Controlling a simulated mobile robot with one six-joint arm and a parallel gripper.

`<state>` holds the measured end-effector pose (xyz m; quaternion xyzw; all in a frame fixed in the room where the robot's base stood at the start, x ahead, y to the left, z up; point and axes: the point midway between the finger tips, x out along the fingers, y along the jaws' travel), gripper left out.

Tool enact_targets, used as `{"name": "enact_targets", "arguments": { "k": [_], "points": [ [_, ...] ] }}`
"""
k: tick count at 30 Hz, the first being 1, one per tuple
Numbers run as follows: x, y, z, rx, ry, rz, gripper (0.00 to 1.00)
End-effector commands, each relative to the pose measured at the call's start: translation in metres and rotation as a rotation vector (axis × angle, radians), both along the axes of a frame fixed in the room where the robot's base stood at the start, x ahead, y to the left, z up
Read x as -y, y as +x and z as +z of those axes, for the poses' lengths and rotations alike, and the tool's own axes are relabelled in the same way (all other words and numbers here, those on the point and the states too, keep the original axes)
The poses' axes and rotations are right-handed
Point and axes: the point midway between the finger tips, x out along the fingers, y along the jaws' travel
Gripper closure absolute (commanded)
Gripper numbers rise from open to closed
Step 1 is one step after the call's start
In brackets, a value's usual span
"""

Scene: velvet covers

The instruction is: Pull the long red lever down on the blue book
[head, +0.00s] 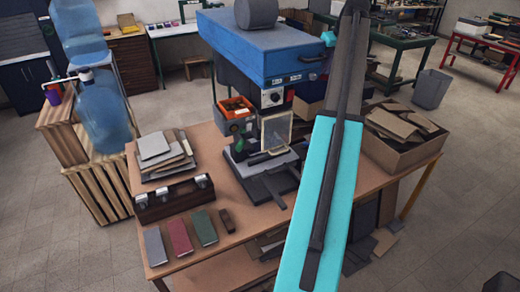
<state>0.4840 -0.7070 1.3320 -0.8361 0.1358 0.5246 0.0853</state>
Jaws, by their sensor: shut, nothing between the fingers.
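A blue press-like machine (255,48) stands at the back of the brown table, with a dark handle (312,59) on its right side. Three small covers or books lie flat at the table's front left: a grey one (155,247), a dark red one (179,237) and a green one (204,228). I see no clearly blue book and no long red lever. My cyan and dark arm crosses the right of the view from the bottom to the top edge, hiding part of the table and machine. I cannot make out my gripper's fingers.
A water bottle (103,112) stands on wooden crates at left. The floor at left is clear.

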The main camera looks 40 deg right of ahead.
Motion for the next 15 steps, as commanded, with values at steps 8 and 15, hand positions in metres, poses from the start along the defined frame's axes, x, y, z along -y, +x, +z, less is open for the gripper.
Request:
{"name": "enact_targets", "arguments": {
  "k": [8, 15],
  "points": [
    [-0.0014, -0.0036, -0.0114, 0.0, 0.0, 0.0, 1.0],
    [-0.0013, -0.0038, -0.0118, 0.0, 0.0, 0.0, 1.0]
  ]
}}
